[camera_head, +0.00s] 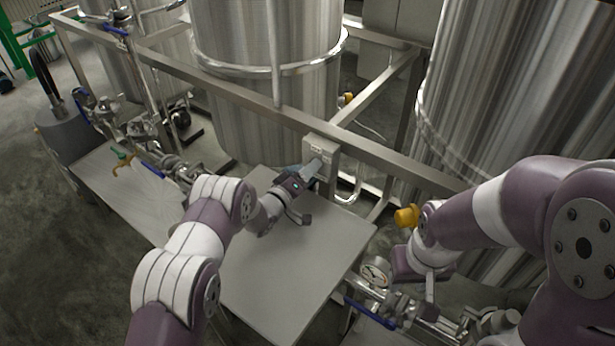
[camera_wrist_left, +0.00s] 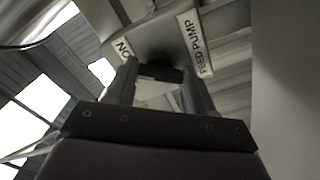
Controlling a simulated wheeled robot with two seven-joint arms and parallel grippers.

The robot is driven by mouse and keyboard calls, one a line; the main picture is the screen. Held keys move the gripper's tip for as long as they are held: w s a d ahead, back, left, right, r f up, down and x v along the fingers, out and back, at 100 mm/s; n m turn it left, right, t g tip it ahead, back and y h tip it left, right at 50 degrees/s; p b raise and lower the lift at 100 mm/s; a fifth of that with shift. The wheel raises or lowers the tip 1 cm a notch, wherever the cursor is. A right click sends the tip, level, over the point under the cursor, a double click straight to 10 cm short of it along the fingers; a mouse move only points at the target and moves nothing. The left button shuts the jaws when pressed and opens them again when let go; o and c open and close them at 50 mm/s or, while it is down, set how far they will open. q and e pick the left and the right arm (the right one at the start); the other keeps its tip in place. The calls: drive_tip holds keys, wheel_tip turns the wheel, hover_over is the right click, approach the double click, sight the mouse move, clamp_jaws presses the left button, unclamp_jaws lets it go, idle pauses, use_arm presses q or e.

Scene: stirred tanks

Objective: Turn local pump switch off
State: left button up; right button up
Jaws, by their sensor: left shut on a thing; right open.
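The local pump switch is a grey box (camera_head: 322,150) on the steel frame rail, in the middle of the head view. In the left wrist view the box (camera_wrist_left: 150,28) carries a "FEED PUMP" label and an "ON" label. A dark knob (camera_wrist_left: 158,72) sits on it. My left gripper (camera_head: 312,170) is at the front of the box; in the left wrist view its fingers (camera_wrist_left: 160,88) are shut on the knob, one on each side. The knob's pointing direction is unclear. My right gripper (camera_head: 418,284) is open and empty, above the pipework at lower right.
A bare grey metal platform (camera_head: 285,275) lies below my left gripper. Large steel tanks (camera_head: 265,80) stand behind the rail (camera_head: 210,85). Pipes with a gauge (camera_head: 375,272), a blue handle (camera_head: 370,313) and a yellow cap (camera_head: 406,215) are near my right arm.

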use_arm(q)
drive_tip(key=n+b, duration=0.2)
drive_tip(key=n, duration=0.1)
drive_tip(key=shift+f, duration=0.15)
drive_tip(key=shift+n+b, duration=0.75)
drive_tip(key=shift+n, duration=1.25)
drive_tip(key=o, duration=1)
drive_tip(key=shift+o, duration=0.2)
drive_tip(key=b+v, duration=0.1)
drive_tip(key=v, duration=1.1)
drive_tip(key=shift+s+a, duration=0.2)
drive_tip(key=shift+s, duration=0.1)
